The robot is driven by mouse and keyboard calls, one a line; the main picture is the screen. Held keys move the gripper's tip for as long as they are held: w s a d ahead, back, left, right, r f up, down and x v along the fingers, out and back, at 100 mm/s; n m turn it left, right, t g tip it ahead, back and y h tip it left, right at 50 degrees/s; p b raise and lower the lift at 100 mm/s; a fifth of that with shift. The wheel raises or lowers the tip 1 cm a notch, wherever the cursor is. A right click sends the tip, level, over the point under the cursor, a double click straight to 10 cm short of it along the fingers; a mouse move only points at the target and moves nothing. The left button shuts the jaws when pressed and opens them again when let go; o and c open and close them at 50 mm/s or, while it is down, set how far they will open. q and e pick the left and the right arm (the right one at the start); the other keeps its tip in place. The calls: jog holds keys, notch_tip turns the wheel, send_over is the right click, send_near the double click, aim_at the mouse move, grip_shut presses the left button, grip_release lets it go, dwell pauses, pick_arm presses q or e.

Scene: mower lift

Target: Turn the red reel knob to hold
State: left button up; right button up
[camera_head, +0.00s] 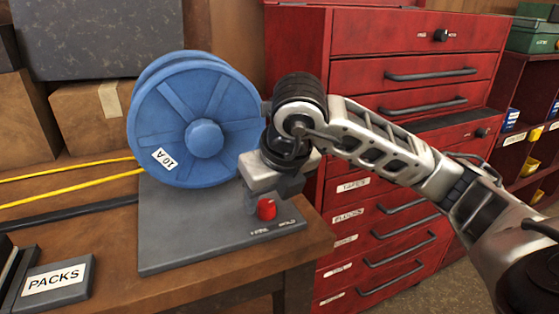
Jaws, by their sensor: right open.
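The red reel knob (266,209) stands on the front right part of a grey base plate (190,240). Small white lettering sits on the plate in front of the knob; it is too small to read surely. A blue reel (180,120) with a "10 A" label stands upright on the plate behind and left of the knob. My right gripper (270,195) points down just above and behind the knob, its jaws open. The upper back of the knob is close to the fingers; I cannot tell whether they touch it. My left gripper is not in view.
The plate rests on a wooden bench (110,225). A "PACKS" holder (55,282) is at the front left. Yellow and black cables (80,172) run in from the left. A red drawer cabinet (350,235) stands close on the right, behind my right arm. Cardboard boxes (85,110) stand behind.

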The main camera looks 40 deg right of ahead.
pick_arm(q)
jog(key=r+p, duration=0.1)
jog(key=p, duration=0.3)
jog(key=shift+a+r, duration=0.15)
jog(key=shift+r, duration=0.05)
pick_arm(e)
jog(key=v, duration=1.4)
jog(key=shift+r, duration=0.2)
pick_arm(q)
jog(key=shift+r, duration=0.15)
